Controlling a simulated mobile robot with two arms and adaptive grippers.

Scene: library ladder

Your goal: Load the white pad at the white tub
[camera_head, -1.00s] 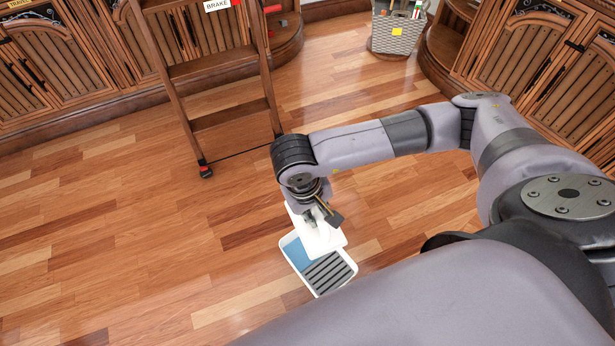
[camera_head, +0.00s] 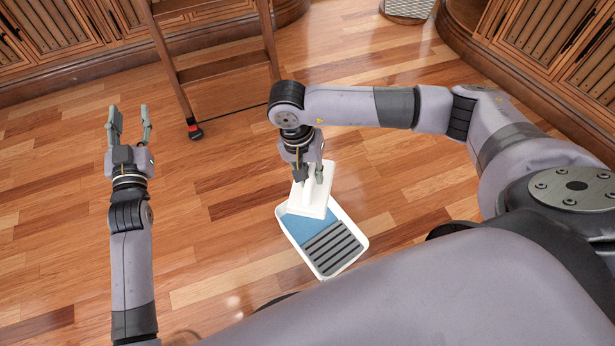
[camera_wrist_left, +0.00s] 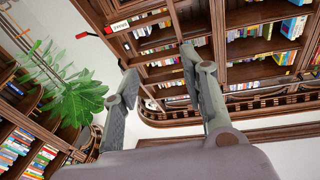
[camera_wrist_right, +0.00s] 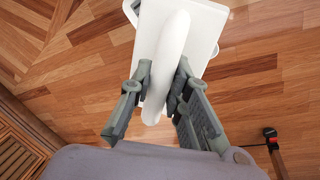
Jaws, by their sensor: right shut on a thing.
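The white pad (camera_head: 311,199) is a flat white plate with a raised white handle. My right gripper (camera_head: 308,173) is shut on that handle. In the right wrist view the handle (camera_wrist_right: 168,60) runs between the fingers. The pad is over the far-left end of the white tub (camera_head: 358,233); I cannot tell whether it touches the tub. The tub stands on the floor, with a blue area and a dark grey ribbed section inside. Part of its far end is hidden by the pad. My left gripper (camera_head: 130,125) is open and empty, away to the left of the tub.
A wooden ladder (camera_head: 222,68) with a black-and-red foot stands beyond the grippers. Wooden cabinets line the back and right. A grey basket (camera_head: 408,9) stands at the back. The wooden floor around the tub is clear.

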